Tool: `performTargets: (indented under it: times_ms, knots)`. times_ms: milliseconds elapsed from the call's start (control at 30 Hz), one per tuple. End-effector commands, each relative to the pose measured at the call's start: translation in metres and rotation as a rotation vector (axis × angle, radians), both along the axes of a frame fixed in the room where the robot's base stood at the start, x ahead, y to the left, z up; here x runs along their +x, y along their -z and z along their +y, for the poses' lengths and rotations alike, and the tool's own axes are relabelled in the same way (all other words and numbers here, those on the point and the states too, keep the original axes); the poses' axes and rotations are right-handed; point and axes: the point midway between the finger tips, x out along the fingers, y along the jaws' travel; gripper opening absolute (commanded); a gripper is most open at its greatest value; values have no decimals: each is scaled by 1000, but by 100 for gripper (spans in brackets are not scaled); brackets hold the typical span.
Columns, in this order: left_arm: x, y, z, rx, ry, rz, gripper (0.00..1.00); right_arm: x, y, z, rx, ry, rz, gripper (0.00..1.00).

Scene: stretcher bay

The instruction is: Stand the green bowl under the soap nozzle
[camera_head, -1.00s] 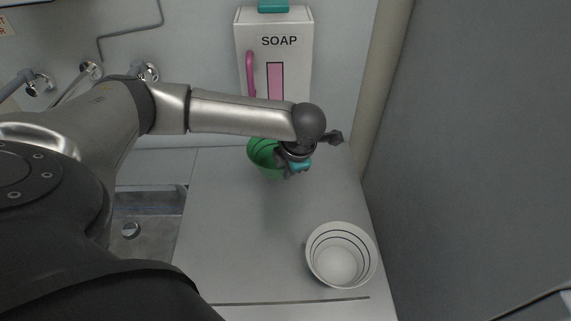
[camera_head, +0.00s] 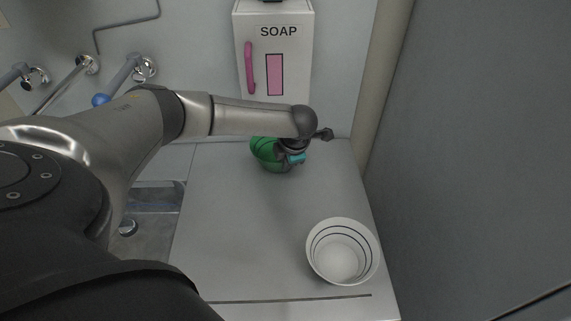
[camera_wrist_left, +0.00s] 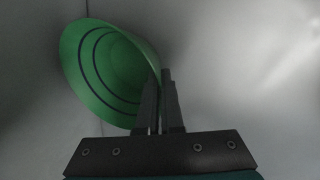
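The green bowl (camera_head: 266,152) is at the back of the counter, below the soap dispenser (camera_head: 296,70). My left gripper (camera_head: 293,158) is at the bowl's right side. In the left wrist view, the fingers of my left gripper (camera_wrist_left: 160,100) are close together at the rim of the green bowl (camera_wrist_left: 95,70), shut on its wall. The bowl looks tilted in that view. I cannot tell whether its base touches the counter. The soap nozzle is not visible; my left forearm covers the area under the dispenser. My right gripper is not in view.
A white bowl (camera_head: 341,251) stands at the front right of the counter (camera_head: 235,230). A sink (camera_head: 150,197) is on the left, with taps (camera_head: 140,68) on the wall above. A grey wall (camera_head: 470,160) bounds the right side. The counter's middle is clear.

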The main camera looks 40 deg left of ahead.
Motion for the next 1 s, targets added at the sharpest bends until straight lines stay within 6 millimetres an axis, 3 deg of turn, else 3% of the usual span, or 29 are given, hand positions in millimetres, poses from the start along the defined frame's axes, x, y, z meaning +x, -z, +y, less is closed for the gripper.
performTargets:
  times_ms: [300,567,833,1000]
  knots:
    - [0,2,0,0,1,0,0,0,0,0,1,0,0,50]
    - [0,2,0,0,1,2,32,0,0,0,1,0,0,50]
    - [0,1,0,0,0,0,33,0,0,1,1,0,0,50]
    - [-2,-13,-4,-2,2,-1,33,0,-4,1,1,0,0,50]
